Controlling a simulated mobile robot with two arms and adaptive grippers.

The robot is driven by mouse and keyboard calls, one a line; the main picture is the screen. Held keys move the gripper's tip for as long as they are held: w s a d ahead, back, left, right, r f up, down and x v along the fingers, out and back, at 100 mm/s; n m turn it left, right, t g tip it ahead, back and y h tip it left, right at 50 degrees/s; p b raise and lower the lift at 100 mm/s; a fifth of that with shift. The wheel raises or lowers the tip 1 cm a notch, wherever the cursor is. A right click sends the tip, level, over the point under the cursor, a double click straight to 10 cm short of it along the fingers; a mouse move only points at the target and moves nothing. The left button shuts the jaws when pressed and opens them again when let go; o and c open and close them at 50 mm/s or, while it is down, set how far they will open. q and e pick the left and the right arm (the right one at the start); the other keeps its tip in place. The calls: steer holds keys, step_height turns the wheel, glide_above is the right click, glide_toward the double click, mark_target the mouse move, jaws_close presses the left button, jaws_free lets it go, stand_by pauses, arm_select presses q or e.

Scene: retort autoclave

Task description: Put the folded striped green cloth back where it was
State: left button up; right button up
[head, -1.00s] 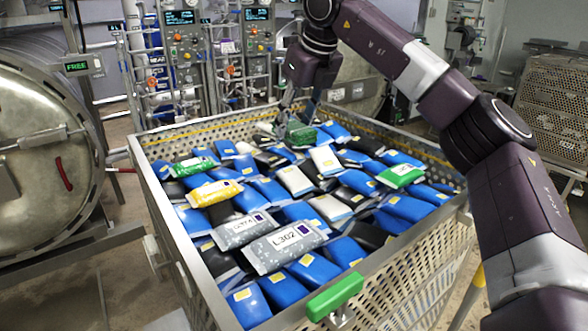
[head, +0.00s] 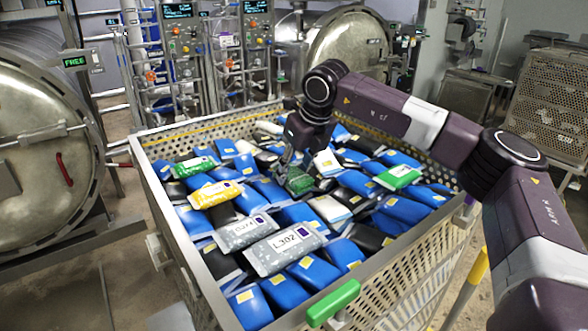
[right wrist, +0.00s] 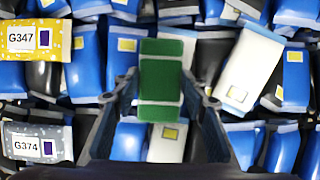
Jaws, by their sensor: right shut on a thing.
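The folded striped green cloth (head: 299,184) is in my right gripper (head: 294,176), above the pouches in the middle of the perforated metal basket (head: 411,289). In the right wrist view the cloth (right wrist: 160,82) is green with pale stripes and lies between the two fingers of the gripper (right wrist: 160,92). The fingers are shut on it. Blue, white and black pouches lie below. Whether the cloth touches them, I cannot tell. My left gripper is out of view.
Grey pouches, one marked L302 (head: 286,248), and a yellow pouch (head: 214,194) lie in the basket. Green pouches lie at its left (head: 194,167) and right (head: 398,177). A green handle (head: 333,303) is on the near rim. A round vessel door (head: 50,152) stands at left.

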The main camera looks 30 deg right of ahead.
steer(key=o, duration=1)
steer(key=shift+f, duration=0.1)
steer(key=shift+r, duration=0.25)
steer(key=shift+b+v, duration=2.3)
steer(key=shift+v, duration=3.6)
